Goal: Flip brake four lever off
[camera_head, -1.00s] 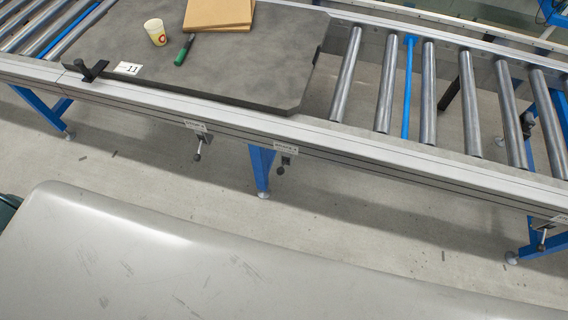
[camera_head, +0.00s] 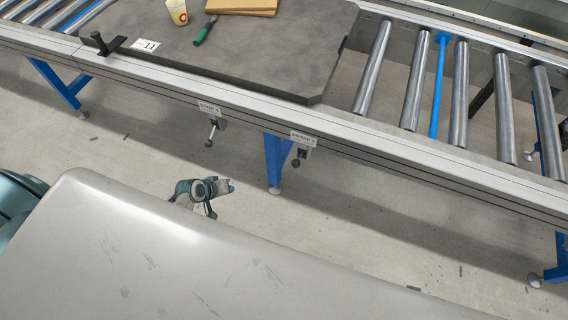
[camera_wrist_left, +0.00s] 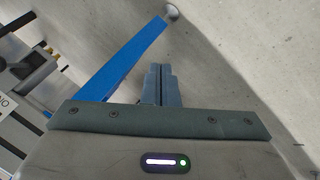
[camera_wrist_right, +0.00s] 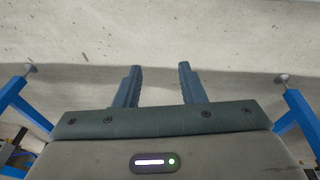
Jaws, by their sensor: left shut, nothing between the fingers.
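The brake four lever (camera_head: 297,161) is a small dark-knobbed lever under a white label on the front rail of the conveyor, right of centre. Its label seems to end in 4, but the print is tiny. The knob hangs down and slightly left. My left gripper (camera_head: 231,185) is over the floor in the head view, left of and lower in the picture than that lever, apart from it. In the left wrist view its fingers (camera_wrist_left: 161,84) are shut and empty. My right gripper (camera_wrist_right: 158,78) is open and empty in the right wrist view, outside the head view.
A similar lever (camera_head: 210,136) hangs under another label to the left. A blue leg (camera_head: 273,160) stands between the two levers. A dark board (camera_head: 260,60) on the conveyor carries a cup (camera_head: 177,12), a green-handled tool (camera_head: 205,30) and brown sheets (camera_head: 242,6).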

